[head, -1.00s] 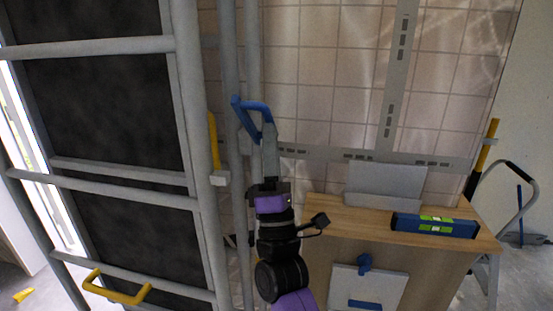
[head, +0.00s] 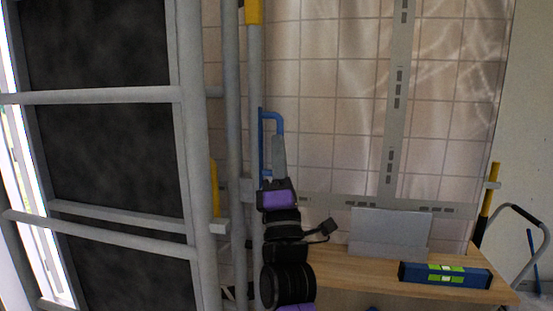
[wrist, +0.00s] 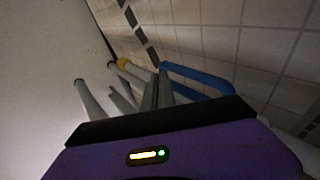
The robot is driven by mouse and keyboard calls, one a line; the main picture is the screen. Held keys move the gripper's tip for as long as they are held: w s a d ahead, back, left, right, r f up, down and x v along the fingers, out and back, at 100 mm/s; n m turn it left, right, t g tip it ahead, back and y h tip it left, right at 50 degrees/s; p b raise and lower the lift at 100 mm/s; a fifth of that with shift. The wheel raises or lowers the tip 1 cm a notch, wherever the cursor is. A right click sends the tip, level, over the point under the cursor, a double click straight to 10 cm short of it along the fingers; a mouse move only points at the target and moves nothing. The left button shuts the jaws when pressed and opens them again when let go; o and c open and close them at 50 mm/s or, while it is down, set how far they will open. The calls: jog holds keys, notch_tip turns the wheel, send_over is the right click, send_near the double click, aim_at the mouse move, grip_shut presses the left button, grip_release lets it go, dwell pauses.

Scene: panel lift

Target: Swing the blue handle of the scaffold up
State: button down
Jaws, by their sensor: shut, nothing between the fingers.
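The blue handle (head: 275,115) is a bent bar on the grey scaffold post (head: 257,70). In the head view it stands close to upright along the post, its bend at the top. My gripper (head: 279,150) is shut and empty, pointing up just below the handle's top bend and overlapping its right side. In the wrist view the blue handle (wrist: 200,78) runs out to the right from beside my gripper's fingertips (wrist: 158,78). The fingers seem to be inside or against the handle; actual contact cannot be told.
A scaffold frame with grey rungs (head: 90,97) stands at the left. A yellow piece (head: 253,11) is higher on the post. At the right, a wooden bench (head: 350,270) carries a blue spirit level (head: 445,275) and a grey plate (head: 388,232). A tiled wall stands behind.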

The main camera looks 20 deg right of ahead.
jog(key=shift+w+d+r+y+b, duration=0.15)
jog(key=shift+w+d+r+b, duration=0.1)
jog(key=shift+w, duration=0.15)
jog(key=shift+w+d+r+y+b, duration=0.15)
jog(key=shift+w+d+b, duration=0.1)
jog(key=shift+w, duration=0.25)
jog(key=shift+d+r, duration=0.1)
jog(key=shift+r, duration=0.05)
